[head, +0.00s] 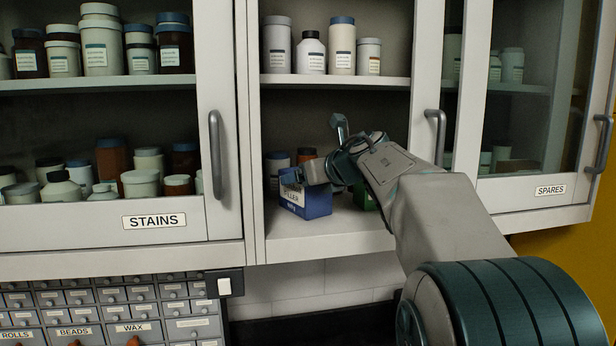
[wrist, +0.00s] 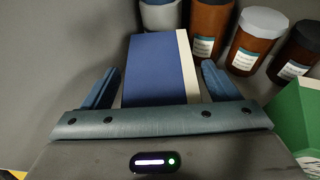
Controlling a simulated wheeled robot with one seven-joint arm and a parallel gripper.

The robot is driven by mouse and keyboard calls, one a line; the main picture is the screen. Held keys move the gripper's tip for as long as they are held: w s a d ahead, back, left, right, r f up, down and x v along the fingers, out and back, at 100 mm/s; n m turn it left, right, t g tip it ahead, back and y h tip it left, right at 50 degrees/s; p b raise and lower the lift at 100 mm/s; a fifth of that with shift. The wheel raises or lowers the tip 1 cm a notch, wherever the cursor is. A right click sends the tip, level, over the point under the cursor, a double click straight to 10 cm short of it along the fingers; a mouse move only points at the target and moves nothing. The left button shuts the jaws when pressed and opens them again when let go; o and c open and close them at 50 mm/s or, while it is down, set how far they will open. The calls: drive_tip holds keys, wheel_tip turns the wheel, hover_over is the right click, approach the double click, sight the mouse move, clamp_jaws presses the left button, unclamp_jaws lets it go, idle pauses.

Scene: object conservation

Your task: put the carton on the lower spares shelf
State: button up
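A blue carton (head: 306,205) with a pale label reading "FILLER" stands on the bottom shelf of the middle cabinet, near its front edge. My gripper (head: 300,177) reaches in from the right at the carton's upper part. In the wrist view the carton (wrist: 158,68) lies between the two fingers of my gripper (wrist: 160,72). A narrow gap seems to show beside each finger, so it looks open around the carton. The spares cabinet (head: 535,192) is at the right, its glass door appearing shut. Its lower shelf shows dimly through the glass, with a few jars.
A green box (head: 367,196) stands right of the blue carton, partly behind my arm; it also shows in the wrist view (wrist: 300,110). Jars (wrist: 210,30) stand close behind. The stains cabinet (head: 110,222) is at left, small drawers (head: 90,315) below.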

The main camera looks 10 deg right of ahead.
drive_tip(key=shift+r, duration=0.2)
drive_tip(key=b+v, duration=0.2)
drive_tip(key=v, duration=1)
idle(1.1)
